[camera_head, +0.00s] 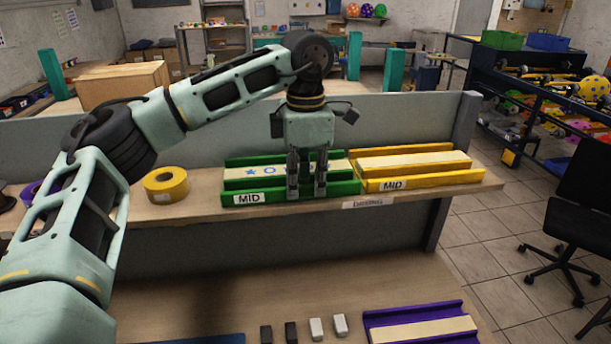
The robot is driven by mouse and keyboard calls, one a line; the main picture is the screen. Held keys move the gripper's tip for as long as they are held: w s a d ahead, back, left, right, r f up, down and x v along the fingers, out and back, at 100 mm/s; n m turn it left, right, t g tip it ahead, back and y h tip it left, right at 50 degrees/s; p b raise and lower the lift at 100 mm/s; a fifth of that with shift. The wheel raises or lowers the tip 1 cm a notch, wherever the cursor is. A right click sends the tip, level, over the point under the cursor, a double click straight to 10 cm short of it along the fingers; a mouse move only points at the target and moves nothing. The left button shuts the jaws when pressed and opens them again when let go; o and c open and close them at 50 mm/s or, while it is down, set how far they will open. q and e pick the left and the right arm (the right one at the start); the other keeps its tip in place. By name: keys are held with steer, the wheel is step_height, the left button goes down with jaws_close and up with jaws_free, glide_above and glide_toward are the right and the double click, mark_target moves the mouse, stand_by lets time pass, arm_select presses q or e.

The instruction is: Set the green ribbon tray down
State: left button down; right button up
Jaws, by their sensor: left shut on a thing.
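The green ribbon tray (240,199) has a white "MID" label and a pale ribbon with blue marks. It rests on, or just above, the raised shelf (205,209); I cannot tell which. My left gripper (306,190) reaches down over it from above, with its fingers shut on its front wall. The gripper hides part of the tray and ribbon. A yellow tray (425,181) with a pale strip and a "MID" label sits close on its right. My right gripper does not show.
A yellow tape roll (165,185) stands left of the green tray on the shelf. Below, the bench (220,285) holds a purple tray (375,318) and several small black and white blocks (316,329). A grey panel (420,122) rises behind the shelf. A black chair (585,200) stands at right.

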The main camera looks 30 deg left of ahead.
arm_select(q)
steer(key=c, duration=2.2)
jaws_free()
steer(key=shift+d, duration=0.1)
steer(key=o, duration=0.4)
steer(key=shift+c, duration=0.2)
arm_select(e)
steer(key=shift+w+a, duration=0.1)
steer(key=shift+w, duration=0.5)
arm_select(q)
steer(key=shift+r, duration=0.1)
